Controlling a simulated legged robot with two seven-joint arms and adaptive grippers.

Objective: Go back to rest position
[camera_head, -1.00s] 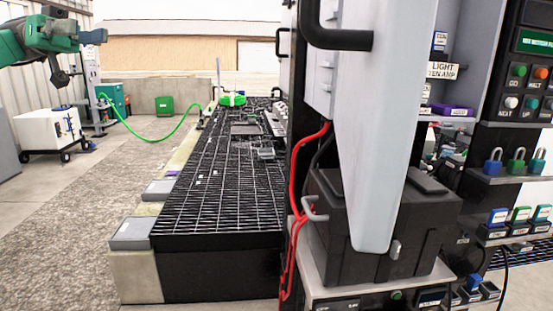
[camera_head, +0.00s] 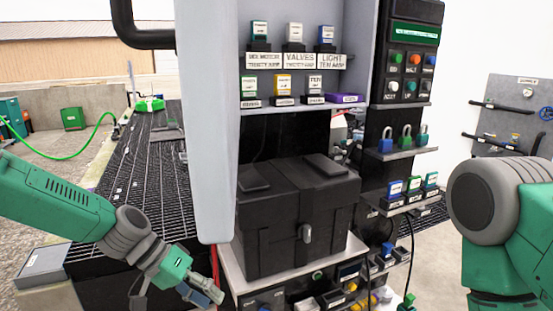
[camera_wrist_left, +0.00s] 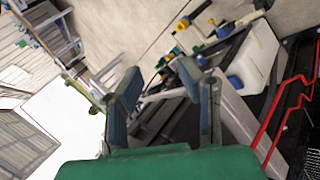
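My left arm comes in from the left in the head view, and its gripper (camera_head: 200,292) hangs low at the bottom edge, in front of the grated platform and left of the cabinet. In the left wrist view the gripper (camera_wrist_left: 160,88) has its two fingers apart with nothing between them. My right arm (camera_head: 500,215) shows at the right edge of the head view as a green and grey link. Its gripper is out of view.
A cabinet with an open grey door (camera_head: 205,130) stands close in the middle. A black case (camera_head: 290,225) sits on its shelf. Padlocks (camera_head: 404,138) and small labelled blocks fill nearby shelves. The grated platform (camera_head: 140,170) lies left, and a wall panel (camera_head: 515,110) stands at right.

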